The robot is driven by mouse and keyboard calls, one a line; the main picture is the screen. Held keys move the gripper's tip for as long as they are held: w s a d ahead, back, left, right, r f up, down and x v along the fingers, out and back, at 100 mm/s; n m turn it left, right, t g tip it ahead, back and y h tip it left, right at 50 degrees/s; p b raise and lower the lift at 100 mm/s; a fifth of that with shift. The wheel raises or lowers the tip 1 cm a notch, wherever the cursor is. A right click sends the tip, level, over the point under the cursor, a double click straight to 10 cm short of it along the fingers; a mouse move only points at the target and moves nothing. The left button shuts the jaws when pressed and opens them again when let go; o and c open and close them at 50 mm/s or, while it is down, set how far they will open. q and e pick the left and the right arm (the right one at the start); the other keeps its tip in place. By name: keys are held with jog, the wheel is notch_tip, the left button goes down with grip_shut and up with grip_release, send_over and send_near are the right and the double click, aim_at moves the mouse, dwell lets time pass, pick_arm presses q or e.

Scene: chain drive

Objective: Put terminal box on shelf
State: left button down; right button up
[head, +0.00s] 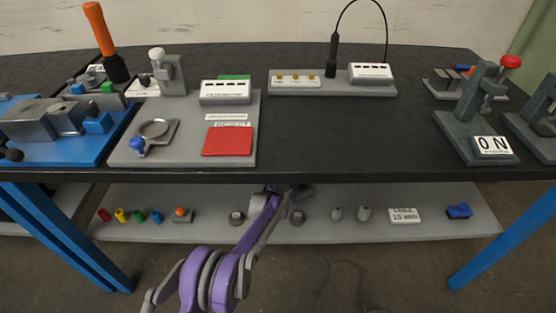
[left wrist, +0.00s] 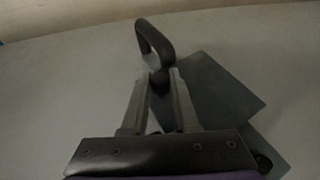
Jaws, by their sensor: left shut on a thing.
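My left arm comes in from the bottom of the head view and reaches under the tabletop to the lower shelf (head: 340,233). Its gripper is hard to make out there. In the left wrist view my left gripper (left wrist: 160,82) is shut at the base of a dark curved handle (left wrist: 150,38). A flat dark grey-green body (left wrist: 215,95) lies behind and beside the fingers. I take this to be the terminal box, but no label shows. It is over a pale surface; whether it touches that surface I cannot tell. My right gripper is not in view.
The lower shelf holds small coloured pieces (head: 128,216) at left, grey round parts (head: 350,214), a white labelled block (head: 404,215) and a blue part (head: 459,211). The black tabletop (head: 330,145) overhangs it. Blue legs (head: 505,240) stand at the sides.

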pick_arm(q)
jog(key=shift+f, duration=0.55)
jog(key=c, duration=0.7)
grip_release()
jog(key=shift+r, duration=0.1)
jog(key=shift+r, duration=0.3)
jog(key=p+v, duration=0.2)
jog(key=v, duration=1)
jog(key=shift+s+r+p, duration=0.1)
jog(key=shift+r+p, duration=0.15)
jog(key=shift+p, duration=0.1)
